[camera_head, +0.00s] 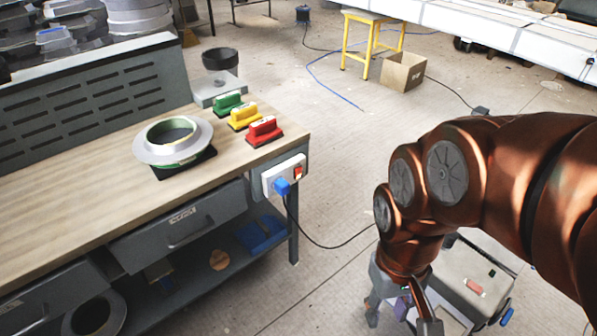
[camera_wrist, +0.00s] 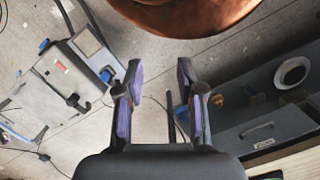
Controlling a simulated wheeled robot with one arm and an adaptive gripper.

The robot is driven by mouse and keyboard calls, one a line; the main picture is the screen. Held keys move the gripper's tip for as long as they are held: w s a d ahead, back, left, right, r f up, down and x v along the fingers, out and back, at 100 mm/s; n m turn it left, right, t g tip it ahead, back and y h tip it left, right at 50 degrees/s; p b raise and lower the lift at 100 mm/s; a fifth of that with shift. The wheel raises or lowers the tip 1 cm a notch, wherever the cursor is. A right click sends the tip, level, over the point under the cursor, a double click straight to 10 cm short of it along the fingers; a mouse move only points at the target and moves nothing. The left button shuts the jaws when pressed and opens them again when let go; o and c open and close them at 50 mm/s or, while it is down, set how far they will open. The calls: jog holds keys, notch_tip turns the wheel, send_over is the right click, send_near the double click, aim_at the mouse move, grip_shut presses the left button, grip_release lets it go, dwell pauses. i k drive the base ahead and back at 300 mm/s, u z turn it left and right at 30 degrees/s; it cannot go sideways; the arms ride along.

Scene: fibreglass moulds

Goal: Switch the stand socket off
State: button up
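A white socket box (camera_head: 284,176) is fixed to the near right end of the workbench. A blue plug (camera_head: 281,187) with a dark cable sits in its left part, and a red switch (camera_head: 298,173) is on its right part. The switch position is too small to tell. My gripper (camera_head: 415,312) points down at the bottom of the head view, right of the socket and apart from it. In the wrist view my gripper (camera_wrist: 157,100) is open and empty, its two purple-padded fingers spread. I cannot make out the socket clearly in the wrist view.
The workbench (camera_head: 70,195) carries a round mould (camera_head: 173,141) and green, yellow and red handled blocks (camera_head: 265,131). A grey machine case (camera_head: 478,282) stands on the floor beside my gripper. A dark cable (camera_head: 330,245) crosses the floor between. Floor right of the bench is mostly clear.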

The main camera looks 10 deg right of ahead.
aim_at(297, 172)
jog(key=k, duration=0.5)
jog(key=u, duration=0.9)
jog(key=i, duration=0.75)
jog(key=u, duration=0.15)
